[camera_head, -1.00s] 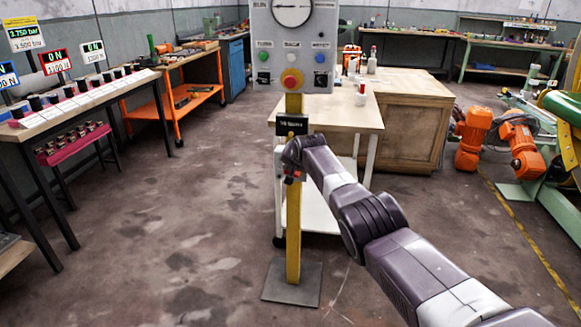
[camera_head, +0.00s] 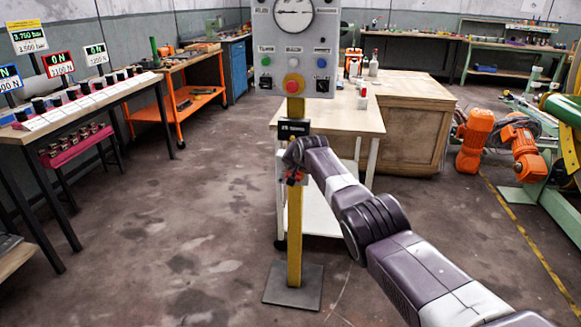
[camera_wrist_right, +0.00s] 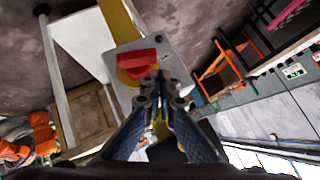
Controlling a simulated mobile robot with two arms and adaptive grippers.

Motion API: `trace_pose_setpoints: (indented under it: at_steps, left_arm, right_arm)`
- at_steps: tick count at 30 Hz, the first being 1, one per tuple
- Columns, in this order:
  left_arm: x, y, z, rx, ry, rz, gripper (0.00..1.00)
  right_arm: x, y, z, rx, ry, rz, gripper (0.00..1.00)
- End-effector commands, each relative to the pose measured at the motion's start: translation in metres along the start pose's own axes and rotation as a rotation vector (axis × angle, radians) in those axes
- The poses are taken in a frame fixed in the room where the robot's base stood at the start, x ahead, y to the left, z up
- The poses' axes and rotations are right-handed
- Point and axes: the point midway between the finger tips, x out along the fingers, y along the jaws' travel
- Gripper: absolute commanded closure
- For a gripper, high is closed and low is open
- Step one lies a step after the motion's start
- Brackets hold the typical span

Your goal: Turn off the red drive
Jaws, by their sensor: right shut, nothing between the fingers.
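A red rotary handle on a yellow disc (camera_wrist_right: 137,62) sits on a grey plate (camera_wrist_right: 175,52) in the right wrist view. The plate is fixed to a yellow post (camera_head: 294,230), which shows in the head view. My right gripper (camera_wrist_right: 160,84) is shut and empty, its tips at the lower right edge of the red handle; I cannot tell whether they touch. In the head view my right gripper (camera_head: 296,178) is at the post, below a small black display (camera_head: 293,127), and largely hides the handle. My left gripper is not in view.
A grey control panel (camera_head: 323,60) with a gauge and several buttons tops the post. A wooden table (camera_head: 345,118) stands behind it. Framed readouts, one red (camera_head: 58,64), stand above the left bench. The floor left of the post is clear.

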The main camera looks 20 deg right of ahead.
Motion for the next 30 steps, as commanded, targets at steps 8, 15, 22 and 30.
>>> trace_pose_setpoints:
  at_steps: [8,15,22,30]
  left_arm:
    - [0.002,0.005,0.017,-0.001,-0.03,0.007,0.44]
    - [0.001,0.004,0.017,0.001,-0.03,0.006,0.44]
    - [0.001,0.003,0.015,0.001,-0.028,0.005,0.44]
    - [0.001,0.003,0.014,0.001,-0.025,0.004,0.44]
  right_arm:
    - [-0.002,0.0,0.0,0.001,0.0,-0.001,1.0]
    - [-0.01,-0.001,-0.001,0.0,0.0,-0.002,1.0]
    - [-0.023,0.0,0.0,-0.001,0.001,-0.001,1.0]
    - [-0.043,0.0,0.0,-0.001,0.001,-0.001,1.0]
